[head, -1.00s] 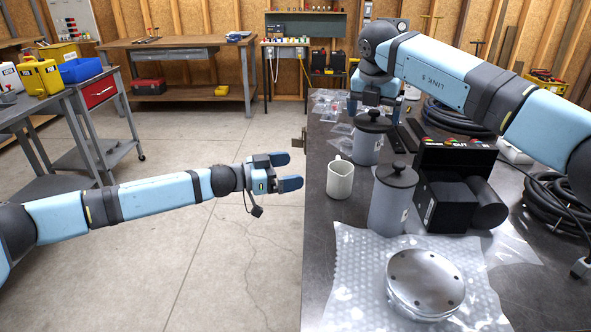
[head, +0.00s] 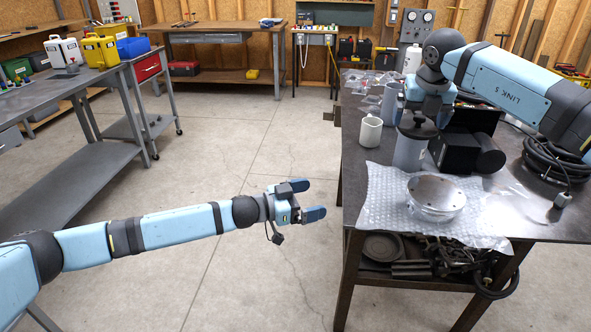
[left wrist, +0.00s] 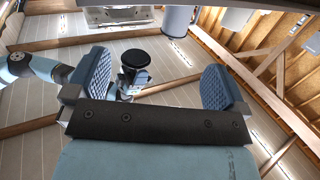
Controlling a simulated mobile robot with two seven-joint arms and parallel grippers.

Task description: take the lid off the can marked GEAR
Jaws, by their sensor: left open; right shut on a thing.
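My right gripper (head: 425,108) is shut on the knob of a dark round lid (head: 417,130). In the head view this lid overlaps the top of the front grey can (head: 408,153), so the can's rim is hidden. In the left wrist view, which looks upside down, the lid (left wrist: 134,57) appears as a black disc at my right gripper, apart from a grey can (left wrist: 178,20). The back grey can (head: 391,101) shows no dark lid. I cannot read GEAR on either can. My left gripper (head: 308,202) is open and empty, left of the bench.
A metal flange (head: 436,194) lies on bubble wrap (head: 385,200) at the front of the bench. The floor around my left gripper is clear.

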